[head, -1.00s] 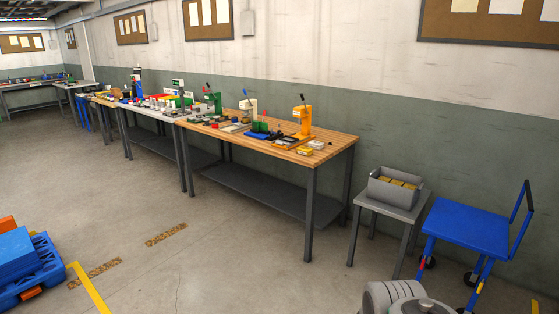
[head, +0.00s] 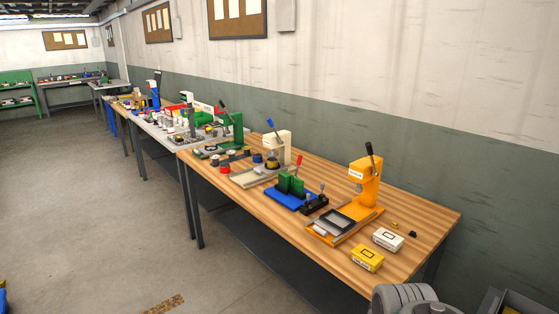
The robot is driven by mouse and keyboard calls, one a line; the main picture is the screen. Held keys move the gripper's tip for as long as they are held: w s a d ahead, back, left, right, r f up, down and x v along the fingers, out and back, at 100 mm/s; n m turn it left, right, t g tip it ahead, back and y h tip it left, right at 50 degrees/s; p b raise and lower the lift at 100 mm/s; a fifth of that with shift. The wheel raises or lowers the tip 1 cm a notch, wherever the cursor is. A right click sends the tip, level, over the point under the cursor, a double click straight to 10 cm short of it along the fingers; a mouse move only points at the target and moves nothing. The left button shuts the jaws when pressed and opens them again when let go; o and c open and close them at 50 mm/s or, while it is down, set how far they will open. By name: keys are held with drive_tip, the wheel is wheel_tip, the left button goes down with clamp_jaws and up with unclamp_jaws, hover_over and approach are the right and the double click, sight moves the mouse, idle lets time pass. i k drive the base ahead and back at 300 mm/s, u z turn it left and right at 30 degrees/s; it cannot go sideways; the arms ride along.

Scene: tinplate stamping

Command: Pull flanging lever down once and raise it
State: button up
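Several bench presses with levers stand on the wooden workbench (head: 330,250). I cannot read their labels, so I cannot tell which one has the flanging lever. The orange press (head: 366,186) has a raised black-handled lever (head: 370,149). The cream press (head: 284,147) has a raised blue-tipped lever (head: 271,126). The green press (head: 236,130) has a dark lever (head: 224,107) pointing up. A blue-based fixture with green blocks (head: 291,184) has a red-tipped lever (head: 299,160). My gripper is not in view; only a grey rounded part of my arm shows at the bottom right.
A yellow box (head: 367,257) and a white box (head: 388,239) lie near the bench's right end. A light-topped bench (head: 158,134) adjoins at the left. The floor (head: 90,220) in front is clear. A grey crate (head: 507,303) is partly visible at the bottom right.

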sight(270, 121)
drive_tip(key=u, duration=0.7)
drive_tip(key=i, duration=2.45)
drive_tip(key=u, duration=0.8)
